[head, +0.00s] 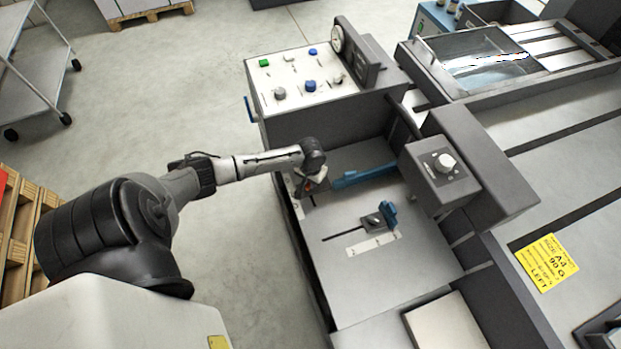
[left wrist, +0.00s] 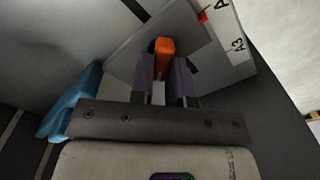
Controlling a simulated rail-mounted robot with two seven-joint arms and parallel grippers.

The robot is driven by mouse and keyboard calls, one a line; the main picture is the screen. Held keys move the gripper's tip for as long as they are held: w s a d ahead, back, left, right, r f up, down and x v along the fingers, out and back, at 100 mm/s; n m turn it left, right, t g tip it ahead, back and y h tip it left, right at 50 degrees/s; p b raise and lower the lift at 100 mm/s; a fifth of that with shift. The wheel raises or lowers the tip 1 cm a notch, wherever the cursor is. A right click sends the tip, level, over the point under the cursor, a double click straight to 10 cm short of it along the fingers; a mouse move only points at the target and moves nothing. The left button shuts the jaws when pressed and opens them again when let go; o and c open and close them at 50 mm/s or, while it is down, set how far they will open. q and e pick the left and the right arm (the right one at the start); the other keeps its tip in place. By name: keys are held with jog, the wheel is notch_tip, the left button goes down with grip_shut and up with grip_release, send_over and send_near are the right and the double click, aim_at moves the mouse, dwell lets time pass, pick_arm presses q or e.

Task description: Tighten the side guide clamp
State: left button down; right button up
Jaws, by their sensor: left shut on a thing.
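The side guide clamp shows as an orange handle (left wrist: 165,46) between the two fingers of my left gripper (left wrist: 167,76) in the left wrist view. The gripper is shut on this handle. In the head view my left gripper (head: 311,186) reaches down at the left edge of the grey feed table, and its wrist hides most of the clamp. A long blue side guide (head: 364,175) extends to the right from beside the gripper; blue also shows at the left in the left wrist view (left wrist: 72,103). How far the clamp is turned cannot be told. My right gripper is not in view.
A second, small blue guide (head: 388,213) with a dark block stands on the feed table (head: 390,276) by a slot and scale. A control panel (head: 302,79) rises behind my gripper. A dark knob box (head: 440,172) overhangs at the right.

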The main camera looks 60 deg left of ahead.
pick_arm(q)
jog(key=m+p, duration=0.3)
jog(key=shift+d+r, duration=0.15)
jog(key=shift+r, duration=0.05)
jog(key=shift+m+p, duration=0.85)
jog(key=shift+m, duration=0.35)
jog(key=m+p, duration=0.1)
jog(key=m, duration=0.1)
jog(key=shift+d+f+m, duration=0.1)
jog(key=shift+m, duration=0.2)
jog(key=m+p, duration=0.1)
jog(key=m, duration=0.3)
jog(key=shift+d+f, duration=0.1)
jog(key=shift+s+d+m, duration=0.1)
jog(key=shift+m, duration=2.4)
jog(key=c, duration=1.1)
grip_release()
